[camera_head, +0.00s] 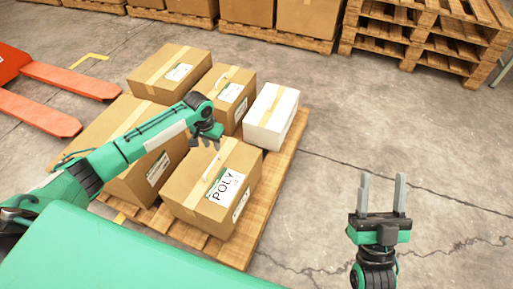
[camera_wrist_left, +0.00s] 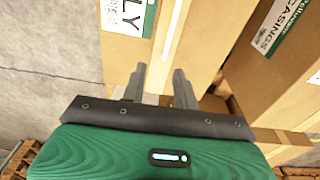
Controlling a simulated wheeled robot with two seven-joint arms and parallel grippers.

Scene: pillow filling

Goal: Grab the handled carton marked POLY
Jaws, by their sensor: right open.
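The brown carton marked POLY (camera_head: 186,190) sits at the near end of a wooden pallet. It has a white label on top and a pale strap-like handle along its tape. In the left wrist view its label (camera_wrist_left: 128,17) is cut off and reads "LY". My left gripper (camera_head: 208,141) is just above the carton's far edge, fingers pointing down. In the left wrist view its fingers (camera_wrist_left: 160,85) are apart, with no object clearly held between them. I cannot tell whether they touch the carton. My right gripper (camera_head: 382,192) is open and empty, right of the pallet.
The pallet (camera_head: 232,252) also holds several brown cartons and a white box (camera_head: 271,117). A carton marked CASINGS (camera_wrist_left: 243,60) stands beside the POLY carton. Orange forks (camera_head: 68,78) lie at the left and stacked pallets (camera_head: 425,35) at the back right. The floor at right is clear.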

